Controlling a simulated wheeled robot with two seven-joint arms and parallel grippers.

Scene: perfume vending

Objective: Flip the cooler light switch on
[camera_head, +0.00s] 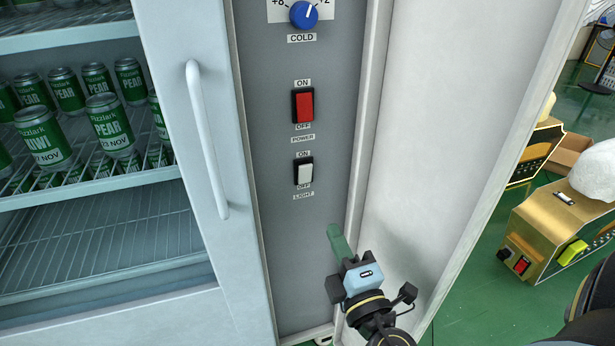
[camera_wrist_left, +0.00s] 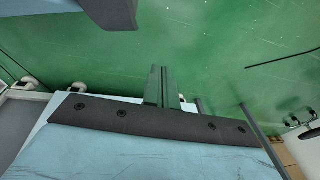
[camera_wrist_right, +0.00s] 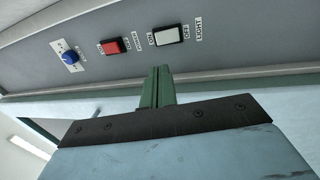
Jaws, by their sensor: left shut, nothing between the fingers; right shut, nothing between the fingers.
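The white light switch (camera_head: 303,172) is a small rocker in a black frame on the grey control panel (camera_head: 280,240), with ON above, OFF below and LIGHT under it. It also shows in the right wrist view (camera_wrist_right: 169,36). My right gripper (camera_head: 338,236) is below and slightly right of the switch, apart from it, fingers shut and empty. Its green fingers (camera_wrist_right: 158,84) point towards the panel in the right wrist view. My left gripper (camera_wrist_left: 160,82) shows only in the left wrist view, its fingers shut and empty over the green floor.
Above the light switch are a red power switch (camera_head: 303,106) and a blue cold dial (camera_head: 303,14). The white cooler door handle (camera_head: 207,140) is left of the panel. An open white panel door (camera_head: 450,110) stands on the right. Gold machines (camera_head: 555,225) stand further right.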

